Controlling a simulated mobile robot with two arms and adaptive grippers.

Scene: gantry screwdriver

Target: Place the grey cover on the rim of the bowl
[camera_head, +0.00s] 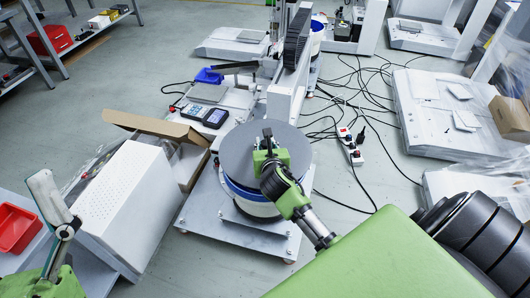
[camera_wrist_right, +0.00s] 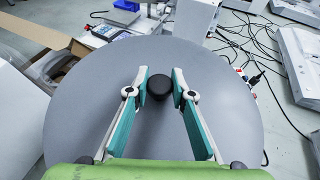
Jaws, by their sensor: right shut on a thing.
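The round grey cover (camera_head: 236,153) is over the white bowl (camera_head: 256,208), whose blue rim (camera_head: 238,189) shows just below the cover's near left edge. I cannot tell whether the cover touches the rim all round. My right gripper (camera_head: 264,143) is over the cover's middle. In the right wrist view the gripper (camera_wrist_right: 158,92) is shut on the cover's black knob (camera_wrist_right: 158,85), and the grey cover (camera_wrist_right: 80,120) fills most of the picture. Part of my left gripper (camera_head: 52,205) shows at the left edge, away from the bowl; its opening is unclear.
The bowl stands on a metal base plate (camera_head: 208,218) below a gantry column (camera_head: 288,95). A scale display (camera_head: 204,115) and an open cardboard box (camera_head: 160,126) are to the left. A white cabinet (camera_head: 120,205) stands farther left. Cables and a power strip (camera_head: 351,148) lie right.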

